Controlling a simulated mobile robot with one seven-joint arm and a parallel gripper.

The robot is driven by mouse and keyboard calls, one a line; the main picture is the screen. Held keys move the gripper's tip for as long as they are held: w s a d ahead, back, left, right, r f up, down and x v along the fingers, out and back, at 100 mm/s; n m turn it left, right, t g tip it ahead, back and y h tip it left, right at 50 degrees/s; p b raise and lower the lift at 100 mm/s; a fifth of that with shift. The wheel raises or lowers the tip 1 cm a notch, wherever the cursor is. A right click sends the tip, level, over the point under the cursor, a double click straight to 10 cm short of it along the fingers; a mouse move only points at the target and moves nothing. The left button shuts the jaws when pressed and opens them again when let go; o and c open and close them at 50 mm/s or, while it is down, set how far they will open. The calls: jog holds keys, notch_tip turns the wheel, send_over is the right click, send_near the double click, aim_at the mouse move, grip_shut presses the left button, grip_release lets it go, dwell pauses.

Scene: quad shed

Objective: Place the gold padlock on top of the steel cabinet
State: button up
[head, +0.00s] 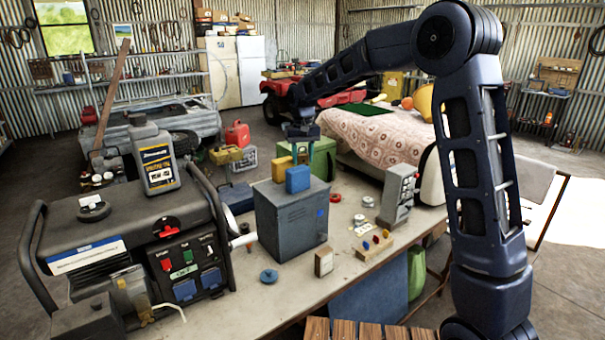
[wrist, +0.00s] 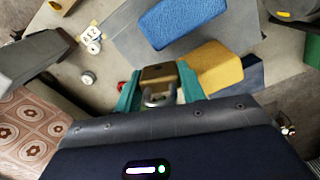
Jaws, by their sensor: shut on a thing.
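The gold padlock (wrist: 158,73) shows in the wrist view between the teal fingers of my gripper (wrist: 160,80), its grey shackle toward the camera. My gripper is shut on it. In the head view my gripper (head: 301,146) hangs above the back part of the steel cabinet (head: 290,222); the padlock is not clear there. The cabinet's grey top (wrist: 128,38) bears a blue block (head: 297,180) and a yellow block (head: 282,168). In the wrist view the padlock appears next to the yellow block (wrist: 216,65). I cannot tell whether it touches the cabinet top.
The cabinet stands on a workbench (head: 262,308). A generator (head: 140,250) with a bottle (head: 154,155) on it stands left. A grey control box (head: 398,195), a small button board (head: 374,243) and small round pieces lie right. A green box (head: 322,160) stands behind.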

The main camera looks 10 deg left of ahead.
jog(key=shift+f, duration=3.2)
jog(key=shift+f, duration=0.1)
jog(key=o, duration=1.1)
jog(key=shift+c, duration=0.2)
